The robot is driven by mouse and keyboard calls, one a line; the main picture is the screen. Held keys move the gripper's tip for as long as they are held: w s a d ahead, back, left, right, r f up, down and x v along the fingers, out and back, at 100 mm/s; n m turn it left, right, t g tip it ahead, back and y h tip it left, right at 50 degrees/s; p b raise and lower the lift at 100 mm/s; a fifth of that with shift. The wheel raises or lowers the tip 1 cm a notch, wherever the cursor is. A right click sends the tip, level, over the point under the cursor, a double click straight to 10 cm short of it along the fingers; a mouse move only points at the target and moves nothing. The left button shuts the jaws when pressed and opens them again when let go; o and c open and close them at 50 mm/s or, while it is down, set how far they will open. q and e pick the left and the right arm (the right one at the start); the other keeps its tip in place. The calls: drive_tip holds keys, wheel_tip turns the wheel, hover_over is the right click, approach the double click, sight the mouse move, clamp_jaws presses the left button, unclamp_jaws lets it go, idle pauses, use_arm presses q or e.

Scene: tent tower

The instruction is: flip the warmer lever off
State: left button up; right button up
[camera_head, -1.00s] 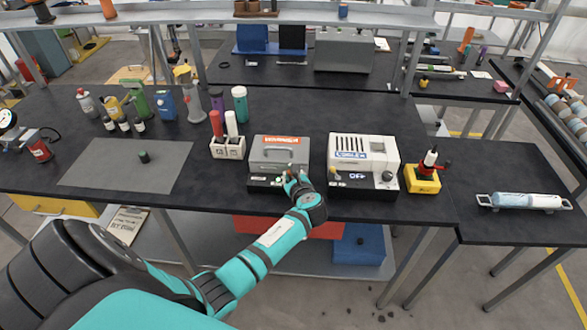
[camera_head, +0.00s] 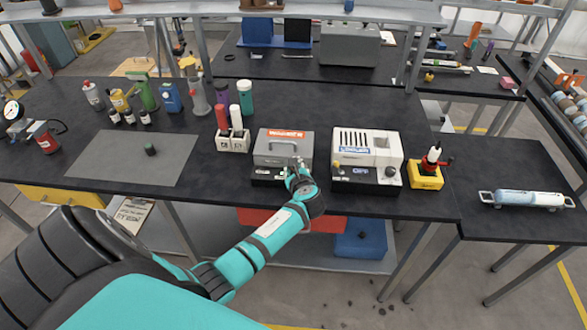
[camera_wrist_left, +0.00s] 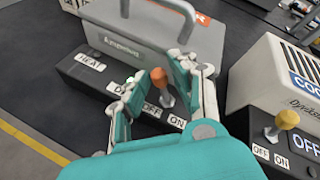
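The warmer (camera_head: 284,147) is a grey box with a handle and an orange label on the dark bench; it also fills the top of the left wrist view (camera_wrist_left: 150,38). Its lever has an orange knob (camera_wrist_left: 158,76) and stands near upright, leaning slightly left, above the OFF label (camera_wrist_left: 152,110) and the ON label (camera_wrist_left: 178,121). A green light (camera_wrist_left: 130,79) shows left of the knob. My left gripper (camera_head: 298,166) is at the warmer's front right. In the wrist view its fingers (camera_wrist_left: 154,82) are apart on either side of the knob; contact is unclear. My right gripper is out of view.
The white cooler (camera_head: 367,152) stands just right of the warmer, with its own yellow-knobbed lever (camera_wrist_left: 287,118). A holder with red and white cylinders (camera_head: 232,143) is to the left. A grey mat (camera_head: 110,158) lies farther left. Bottles stand behind it.

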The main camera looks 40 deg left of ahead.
use_arm(q)
drive_tip(key=v, duration=1.2)
idle(0.3)
drive_tip(key=s+d+f+n+g+h+b, duration=0.15)
drive_tip(key=s+f, duration=0.25)
drive_tip(key=f, duration=0.7)
drive_tip(key=s+d+f+n+g+h+b, duration=0.1)
drive_tip(key=s+d+f+n+h+b, duration=0.2)
drive_tip(key=f, duration=0.8)
drive_tip(key=s+d+f+g+h+b, duration=0.15)
drive_tip(key=s+f, duration=0.35)
drive_tip(key=f, duration=0.6)
drive_tip(key=s+d+f+n+g+h+b, duration=0.1)
drive_tip(key=s+f+n, duration=0.3)
drive_tip(key=s+f, duration=0.3)
drive_tip(key=s+d+f+n+g+h+b, duration=0.1)
drive_tip(key=s+f+n, duration=0.3)
drive_tip(key=s, duration=0.9)
drive_tip(key=s+d+f+n+g+h+b, duration=0.1)
drive_tip(key=s+f+n, duration=0.4)
drive_tip(key=s+f, duration=0.5)
drive_tip(key=shift+s+g+h+b, duration=0.3)
drive_tip(key=shift+s+h+b, duration=0.25)
drive_tip(key=shift+s, duration=0.1)
drive_tip(key=shift+d+f, duration=0.1)
drive_tip(key=shift+d, duration=0.05)
